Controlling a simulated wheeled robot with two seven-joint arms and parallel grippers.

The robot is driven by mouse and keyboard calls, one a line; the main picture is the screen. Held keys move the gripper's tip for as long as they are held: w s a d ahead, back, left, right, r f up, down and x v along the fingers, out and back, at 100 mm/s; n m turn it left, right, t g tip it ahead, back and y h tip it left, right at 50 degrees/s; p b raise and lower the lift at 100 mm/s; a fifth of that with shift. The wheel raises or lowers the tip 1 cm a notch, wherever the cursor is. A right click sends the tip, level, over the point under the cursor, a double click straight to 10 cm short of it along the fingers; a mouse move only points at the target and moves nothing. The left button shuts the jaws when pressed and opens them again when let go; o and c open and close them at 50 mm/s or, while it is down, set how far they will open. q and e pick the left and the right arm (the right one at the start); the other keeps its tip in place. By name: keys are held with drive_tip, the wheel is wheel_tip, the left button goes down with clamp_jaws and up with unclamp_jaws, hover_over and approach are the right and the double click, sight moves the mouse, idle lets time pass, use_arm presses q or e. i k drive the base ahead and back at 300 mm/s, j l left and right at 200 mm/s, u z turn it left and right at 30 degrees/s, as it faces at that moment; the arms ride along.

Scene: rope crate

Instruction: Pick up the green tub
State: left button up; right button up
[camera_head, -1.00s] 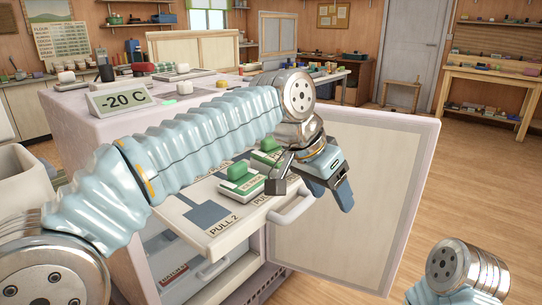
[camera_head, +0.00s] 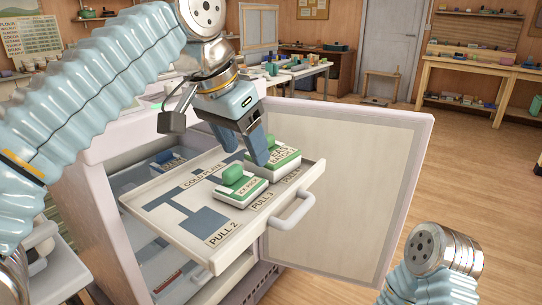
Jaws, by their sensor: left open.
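Two white tubs with green tops and green-and-white labels sit on a pulled-out drawer tray (camera_head: 160,213) of the white cabinet. The nearer tub (camera_head: 240,187) stands in the middle of the tray. The farther tub (camera_head: 286,157) stands toward its right back corner and is partly hidden by my gripper. My left gripper (camera_head: 248,148) points down with its fingers open, just above and beside the farther tub. I cannot tell whether a finger touches it. My right arm shows at the lower right; its gripper is out of view.
The white cabinet door (camera_head: 350,180) stands open to the right of the tray. The tray's handle (camera_head: 292,212) sticks out at its front. More drawers lie below. The wooden floor (camera_head: 470,190) to the right is clear.

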sight(283, 158)
drive_tip(key=i, duration=0.9)
